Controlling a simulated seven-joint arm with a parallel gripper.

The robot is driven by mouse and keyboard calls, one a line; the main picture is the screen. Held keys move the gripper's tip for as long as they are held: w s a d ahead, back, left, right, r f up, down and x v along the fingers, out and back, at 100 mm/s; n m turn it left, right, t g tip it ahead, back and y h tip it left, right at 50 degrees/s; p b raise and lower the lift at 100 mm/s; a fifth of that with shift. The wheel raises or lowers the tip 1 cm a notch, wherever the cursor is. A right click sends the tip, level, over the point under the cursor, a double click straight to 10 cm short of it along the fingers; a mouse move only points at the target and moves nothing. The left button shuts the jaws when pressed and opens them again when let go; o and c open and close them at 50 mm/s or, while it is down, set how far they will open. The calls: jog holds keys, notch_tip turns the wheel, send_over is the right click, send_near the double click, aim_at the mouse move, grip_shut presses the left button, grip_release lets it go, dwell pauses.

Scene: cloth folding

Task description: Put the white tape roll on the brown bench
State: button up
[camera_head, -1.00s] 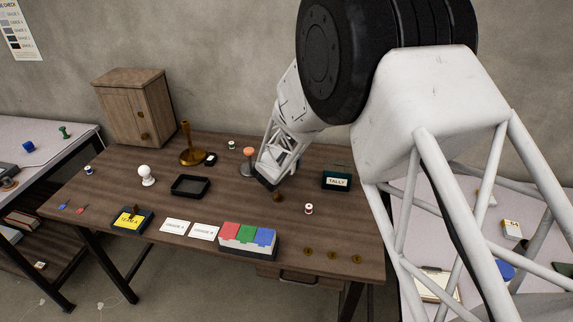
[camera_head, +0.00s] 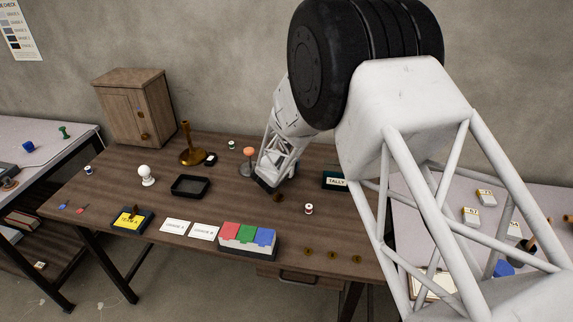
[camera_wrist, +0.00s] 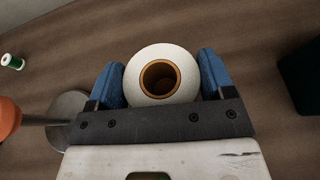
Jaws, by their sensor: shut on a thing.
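The white tape roll (camera_wrist: 162,60) sits between the two blue fingers of my gripper (camera_wrist: 161,78) in the wrist view, its brown core facing the camera. My gripper is shut on it. In the head view my gripper (camera_head: 268,185) is over the middle-right of the brown bench (camera_head: 110,180), and I cannot make out the roll there. The bench's brown top fills the background of the wrist view. I cannot tell whether the roll touches it.
An orange-topped stand (camera_head: 248,160) is close left of my gripper. A dark TALLY box (camera_head: 335,181) stands to its right, and a small red-and-white spool (camera_head: 308,209) lies nearby. A black tray (camera_head: 190,187) and colored boxes (camera_head: 248,237) are further left and in front.

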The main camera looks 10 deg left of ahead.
jog(key=shift+f, duration=0.25)
jog(key=shift+f, duration=0.15)
jog(key=o, duration=0.9)
jog(key=shift+r, duration=0.2)
jog(key=shift+v, duration=6)
jog(key=shift+a, duration=0.1)
